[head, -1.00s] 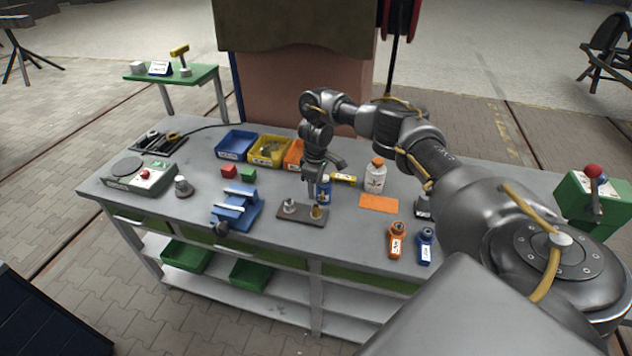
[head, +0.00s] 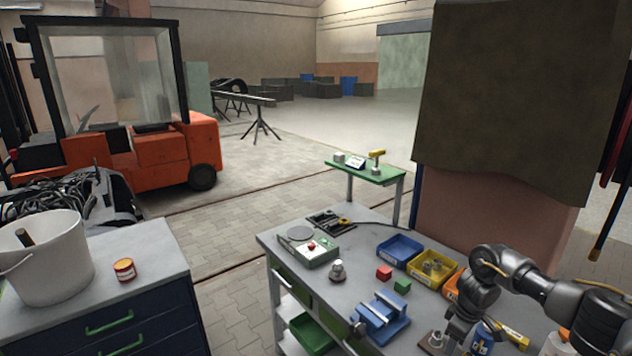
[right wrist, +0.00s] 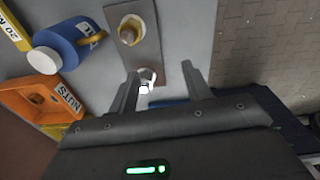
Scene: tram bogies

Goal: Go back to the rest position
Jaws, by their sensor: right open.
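My right gripper (head: 458,338) is low over the workbench (head: 345,262), at the bottom right of the head view. It is open, with its fingers (right wrist: 162,78) pointing down. In the right wrist view a small metal fitting (right wrist: 148,76) on a brown block (right wrist: 147,48) shows between the fingertips; whether they touch it I cannot tell. A second, brass-coloured fitting (right wrist: 128,32) sits on the same block. The block (head: 428,346) is partly hidden in the head view. My left gripper is in neither current view.
A blue bottle (right wrist: 72,45) and an orange nuts bin (right wrist: 40,98) are close to the right gripper. A blue vise (head: 380,318), red block (head: 384,272) and green block (head: 402,286) stand left of it. A second cabinet (head: 140,270) carries a white bucket (head: 45,262).

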